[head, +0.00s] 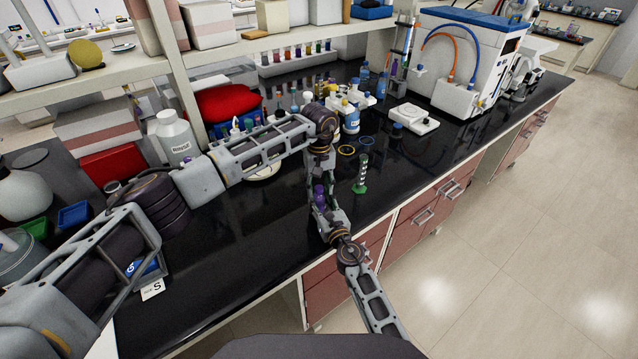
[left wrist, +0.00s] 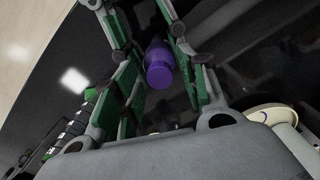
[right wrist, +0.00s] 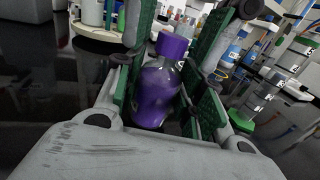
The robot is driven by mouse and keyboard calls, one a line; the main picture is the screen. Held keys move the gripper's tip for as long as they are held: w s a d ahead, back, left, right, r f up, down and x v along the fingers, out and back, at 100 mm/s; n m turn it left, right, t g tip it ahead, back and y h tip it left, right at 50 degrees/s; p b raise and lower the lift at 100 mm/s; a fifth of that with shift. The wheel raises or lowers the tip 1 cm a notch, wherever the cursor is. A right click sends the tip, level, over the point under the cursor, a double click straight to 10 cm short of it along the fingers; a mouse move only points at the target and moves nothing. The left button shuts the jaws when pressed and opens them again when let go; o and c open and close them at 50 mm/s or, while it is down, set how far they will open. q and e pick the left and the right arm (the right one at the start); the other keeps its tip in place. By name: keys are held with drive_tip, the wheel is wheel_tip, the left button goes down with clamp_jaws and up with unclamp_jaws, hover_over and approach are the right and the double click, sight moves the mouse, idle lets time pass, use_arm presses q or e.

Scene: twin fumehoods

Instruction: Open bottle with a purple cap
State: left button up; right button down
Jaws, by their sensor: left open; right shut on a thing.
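The bottle (right wrist: 158,90) is clear with purple contents and a purple cap (right wrist: 172,46). In the right wrist view it stands between the green-padded fingers of my right gripper (right wrist: 168,100), which is shut on its body. The cap is on the bottle. In the head view the bottle (head: 319,195) shows small between my two grippers, above the black bench. My left gripper (head: 320,172) is open and comes down over the cap from above. In the left wrist view the purple cap (left wrist: 159,72) lies between its open fingers (left wrist: 160,60), apart from the pads.
A green-based cylinder (head: 361,175) stands on the black bench (head: 250,240) just right of my grippers. Behind are several small bottles (head: 350,115), a white flat device (head: 414,119) and a tube rack (head: 295,60). The bench front is clear.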

use_arm(q)
clamp_jaws()
